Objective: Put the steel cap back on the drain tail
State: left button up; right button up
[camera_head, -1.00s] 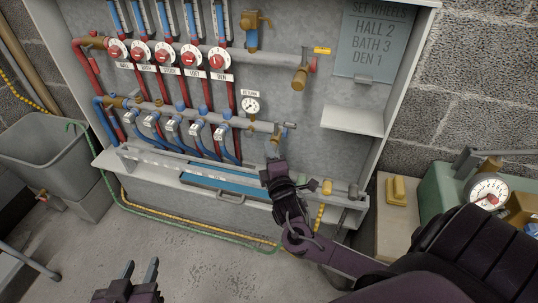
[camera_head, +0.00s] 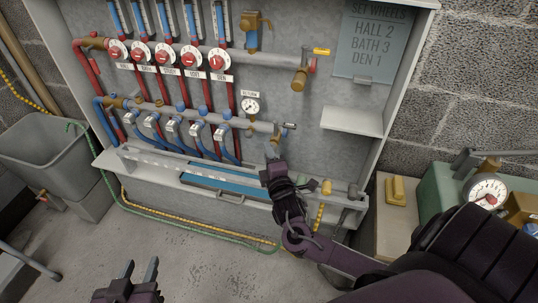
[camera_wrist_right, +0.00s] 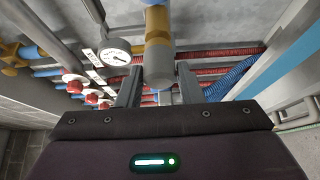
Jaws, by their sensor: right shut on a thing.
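The drain tail (camera_head: 273,143) hangs from the right end of the lower manifold, just above my right gripper (camera_head: 273,161). In the right wrist view the brass-coloured tail (camera_wrist_right: 157,22) comes down from the top. The grey steel cap (camera_wrist_right: 159,70) is in line with its end, between the fingers of my right gripper (camera_wrist_right: 158,88). My right gripper is shut on the cap. The cap appears to meet the tail, but I cannot tell whether it is seated. In the head view the gripper hides the cap. My left gripper (camera_head: 140,277) is open and empty, low over the floor.
The lower manifold carries a return gauge (camera_head: 250,106) and a dark-levered valve (camera_head: 289,126). The cabinet's bottom ledge (camera_head: 165,181) holds a blue tray (camera_head: 215,182). A small shelf (camera_head: 352,120) is at right. A grey tub (camera_head: 45,150) stands at left.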

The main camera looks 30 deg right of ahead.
jog(key=o, duration=1.1)
